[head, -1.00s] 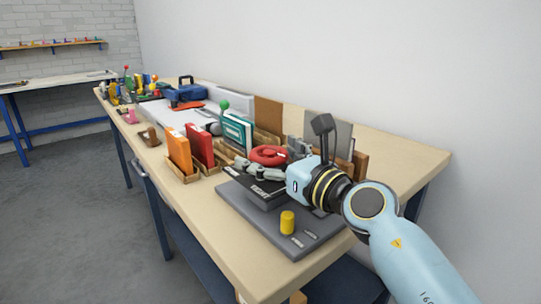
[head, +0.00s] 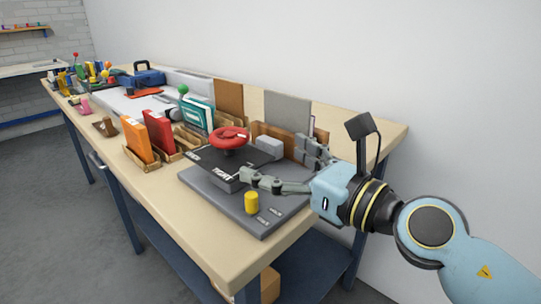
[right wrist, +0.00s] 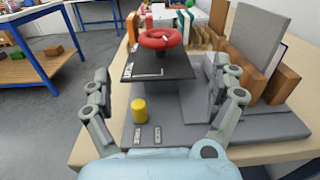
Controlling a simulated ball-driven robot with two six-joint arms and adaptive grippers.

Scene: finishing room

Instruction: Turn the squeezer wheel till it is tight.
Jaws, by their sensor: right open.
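The squeezer wheel (head: 230,138) is a red ring on top of a dark plate (head: 225,160) marked with a white label, above a grey base (head: 205,188). In the right wrist view the red wheel (right wrist: 160,38) sits ahead, beyond the fingertips. A yellow cylinder (head: 252,202) stands on the near part of the base and also shows in the right wrist view (right wrist: 138,110). My right gripper (head: 282,165) is open and empty, its fingers spread near the plate and apart from the wheel. My left gripper is not in view.
Orange (head: 137,139) and red (head: 159,135) books stand in wooden holders left of the wheel. A teal book (head: 198,114) and brown and grey boards (head: 287,109) stand behind. The tabletop's front strip (head: 200,232) is clear.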

